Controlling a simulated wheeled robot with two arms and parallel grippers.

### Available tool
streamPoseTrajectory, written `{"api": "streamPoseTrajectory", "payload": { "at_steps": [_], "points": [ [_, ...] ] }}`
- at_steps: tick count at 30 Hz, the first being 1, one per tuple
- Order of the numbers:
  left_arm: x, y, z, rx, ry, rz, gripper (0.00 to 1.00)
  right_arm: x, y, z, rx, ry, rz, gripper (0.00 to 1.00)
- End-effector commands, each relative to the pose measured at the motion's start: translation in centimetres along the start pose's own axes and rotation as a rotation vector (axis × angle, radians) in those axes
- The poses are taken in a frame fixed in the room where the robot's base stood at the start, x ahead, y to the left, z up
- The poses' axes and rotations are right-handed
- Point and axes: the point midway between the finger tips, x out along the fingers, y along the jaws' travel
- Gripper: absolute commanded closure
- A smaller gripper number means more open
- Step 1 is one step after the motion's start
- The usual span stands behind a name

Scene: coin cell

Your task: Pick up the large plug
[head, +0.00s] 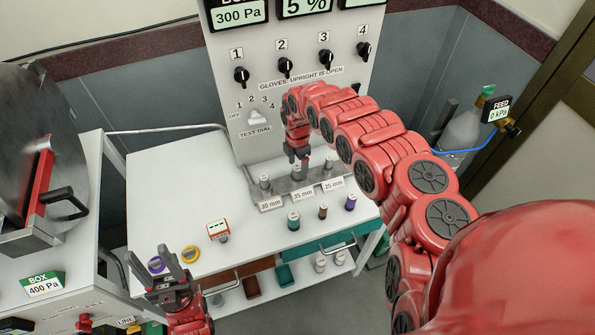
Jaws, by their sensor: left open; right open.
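A small rack (268,206) at the back of the white table carries plugs behind labels that seem to read 30, 35 and 25 mm. The middle plug (297,172), behind the 35 mm label, appears to be the large plug. My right gripper (298,160) points down directly over it, open. I cannot tell whether the fingers touch it. Other grey plugs stand in the left slot (265,183) and the right slot (329,163). My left gripper (148,256) is open and empty at the table's front left, near a purple ring.
Small bottles, one with a green label (293,221), one brown (323,211) and one purple (351,203), stand before the rack. A yellow ring (190,254) and a red-and-white device (218,230) lie near the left gripper. A control panel (300,100) rises behind. The table's left middle is clear.

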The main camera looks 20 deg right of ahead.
Motion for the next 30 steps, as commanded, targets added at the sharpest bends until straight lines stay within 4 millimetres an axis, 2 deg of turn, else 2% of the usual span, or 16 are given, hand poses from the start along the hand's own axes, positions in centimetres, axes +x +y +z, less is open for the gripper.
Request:
{"api": "streamPoseTrajectory", "payload": {
  "at_steps": [6, 14, 27, 30],
  "points": [
    [0.5, 0.0, -0.1, 0.000, 0.000, 0.000, 0.50, 1.5, 0.0, -0.1, -0.001, -0.001, 0.000, 0.21],
    [0.5, 0.0, -0.1, 0.000, 0.000, 0.000, 0.50, 1.6, 0.0, 0.0, -0.001, -0.002, 0.000, 0.21],
    [0.5, 0.0, -0.1, 0.000, 0.000, 0.000, 0.50, 1.6, 0.0, 0.0, 0.000, -0.002, 0.001, 0.98],
    [0.5, 0.0, -0.1, 0.000, 0.000, 0.000, 0.50, 1.6, 0.0, 0.0, 0.000, -0.002, 0.001, 1.00]
  ]
}}
